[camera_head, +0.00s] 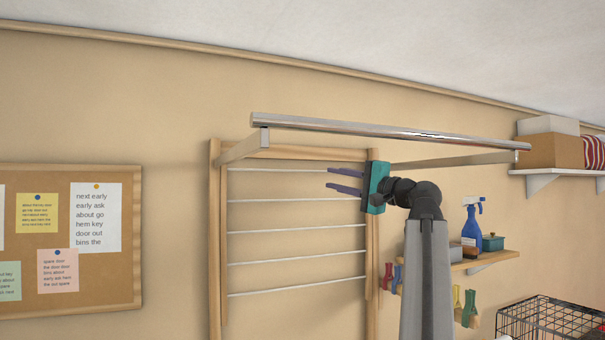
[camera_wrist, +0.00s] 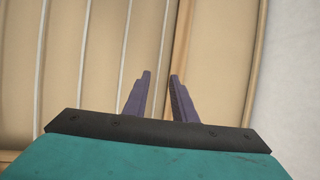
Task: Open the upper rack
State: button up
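A wooden drying rack is fixed to the wall, with a left post (camera_head: 215,250) and several thin pale rods (camera_head: 295,230) across it. The upper rack's chrome bar (camera_head: 385,131) stands out from the wall on two pale side arms (camera_head: 243,147), near level. My gripper (camera_head: 329,178), teal with purple fingers, is beneath the bar, in front of the upper rods and beside the right post. Its fingers are apart with nothing between them. In the wrist view my gripper (camera_wrist: 160,75) points toward the rods (camera_wrist: 128,50) and a wooden rail (camera_wrist: 183,45); contact cannot be told.
A cork board (camera_head: 130,240) with notes hangs at left. At right are a small shelf (camera_head: 480,260) with a blue spray bottle (camera_head: 472,226), a higher shelf with boxes (camera_head: 548,149), and a wire basket (camera_head: 550,320). The wall between board and rack is clear.

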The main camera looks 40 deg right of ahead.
aim_at(298, 171)
jog(key=shift+d, duration=0.1)
jog(key=w+p, duration=0.1)
jog(key=w, duration=0.3)
jog(key=w+r+p, duration=0.1)
jog(key=w, duration=0.3)
jog(key=w+r+p, duration=0.1)
jog(key=w+p, duration=0.1)
jog(key=w, duration=0.1)
jog(key=shift+w+r, duration=0.15)
jog(key=shift+w, duration=1.1)
jog(key=shift+c, duration=0.2)
grip_shut()
